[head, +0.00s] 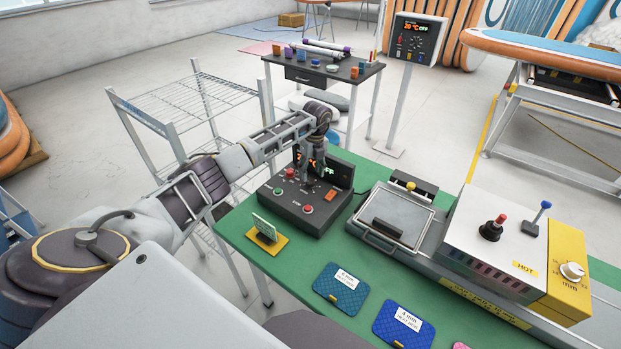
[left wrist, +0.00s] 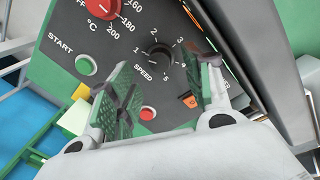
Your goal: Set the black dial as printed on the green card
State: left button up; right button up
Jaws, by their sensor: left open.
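The black dial (left wrist: 158,56) is labelled SPEED and numbered 1 to 5 around its edge. It sits on the dark control box (head: 296,214), which stands on the green table. My left gripper (head: 313,172) is open over the box. In the left wrist view its two green-padded fingers (left wrist: 165,92) are apart, with the dial beyond and between them, not gripped. Where the dial points is hard to tell. A pale green card (head: 265,228) stands in a yellow holder in front of the box; its print is not readable from here. My right gripper is not in view.
The box also carries a red temperature knob (left wrist: 100,4), a green START button (left wrist: 86,65), a red button (left wrist: 147,114) and an orange switch (left wrist: 190,101). A metal tray press (head: 401,215) stands right of the box. Blue patches (head: 341,289) lie at the table's front.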

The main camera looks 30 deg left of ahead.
aim_at(310, 181)
pick_arm(q)
notch_tip(310, 181, down, 4)
jog(key=shift+s+r, duration=0.1)
jog(key=shift+r, duration=0.1)
jog(key=shift+f+p, duration=0.3)
jog(key=c, duration=1.1)
jog(key=shift+o, duration=0.2)
jog(key=shift+a, duration=0.1)
